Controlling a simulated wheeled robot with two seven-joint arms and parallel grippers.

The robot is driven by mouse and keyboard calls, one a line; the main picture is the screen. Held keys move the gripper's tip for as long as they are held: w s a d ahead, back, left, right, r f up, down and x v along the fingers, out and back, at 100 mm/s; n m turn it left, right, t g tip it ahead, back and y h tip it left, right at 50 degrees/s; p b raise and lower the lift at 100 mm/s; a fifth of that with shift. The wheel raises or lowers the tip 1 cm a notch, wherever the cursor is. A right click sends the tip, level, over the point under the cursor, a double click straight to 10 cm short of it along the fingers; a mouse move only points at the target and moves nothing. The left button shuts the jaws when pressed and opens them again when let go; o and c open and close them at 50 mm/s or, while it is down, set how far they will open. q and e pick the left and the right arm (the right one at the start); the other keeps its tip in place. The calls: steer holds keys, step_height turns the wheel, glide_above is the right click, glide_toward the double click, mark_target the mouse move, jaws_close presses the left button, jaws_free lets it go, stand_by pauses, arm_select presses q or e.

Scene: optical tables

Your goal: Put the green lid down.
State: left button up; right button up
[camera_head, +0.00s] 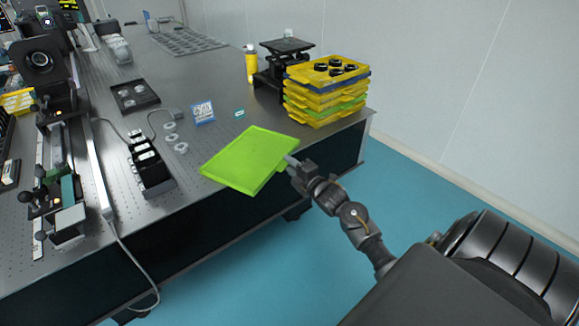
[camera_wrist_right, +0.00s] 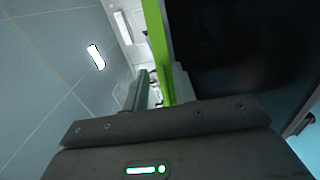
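The green lid (camera_head: 250,158) is a flat bright green tray-like piece. In the head view it is held tilted in the air, in front of and partly over the front edge of the optical table (camera_head: 215,190). My right gripper (camera_head: 291,164) is shut on its right edge. In the right wrist view the lid shows edge-on as a green strip (camera_wrist_right: 157,45) at the fingers (camera_wrist_right: 150,92). My left gripper is in neither view.
A stack of yellow, blue and green trays (camera_head: 325,92) stands at the table's right corner, behind the lid. A yellow bottle (camera_head: 251,65) and a black lift stand (camera_head: 287,62) are behind. A black box (camera_head: 152,170), rings (camera_head: 175,138) and small cards (camera_head: 203,112) lie left of the lid.

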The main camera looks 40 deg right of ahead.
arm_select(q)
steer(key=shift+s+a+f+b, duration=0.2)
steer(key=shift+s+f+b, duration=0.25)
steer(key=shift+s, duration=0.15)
arm_select(e)
steer(key=s, duration=1.2)
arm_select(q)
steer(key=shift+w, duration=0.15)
arm_select(e)
steer(key=shift+w+a, duration=0.1)
